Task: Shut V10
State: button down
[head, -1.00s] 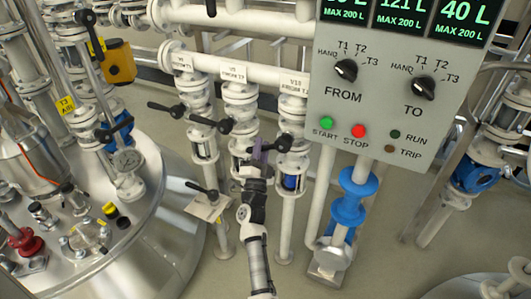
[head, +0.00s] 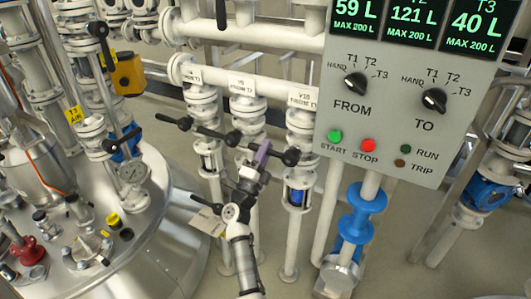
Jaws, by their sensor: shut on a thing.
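V10 is the rightmost of three valves on vertical white pipes, under the label plate (head: 302,97) reading V10. Its black lever (head: 288,157) lies crosswise to the pipe, its visible part running left from the dark round hub. My gripper (head: 262,154), with purplish fingers, is on the left part of this lever and shut on it, hiding the lever's end. My arm reaches up to it from below.
Two neighbouring valves stand left, with black levers (head: 216,133) and (head: 174,122) also pointing left. A control panel (head: 385,120) hangs close on the right. A steel tank (head: 150,245) stands at left.

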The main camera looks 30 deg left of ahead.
jog(key=shift+a+r, duration=0.1)
jog(key=shift+r, duration=0.15)
jog(key=c, duration=1.5)
grip_release()
jog(key=shift+o, duration=0.9)
jog(key=shift+f, duration=0.15)
jog(key=b+v, duration=0.2)
jog(key=v, duration=1.1)
jog(key=shift+s+f, duration=0.15)
jog(key=shift+s, duration=0.25)
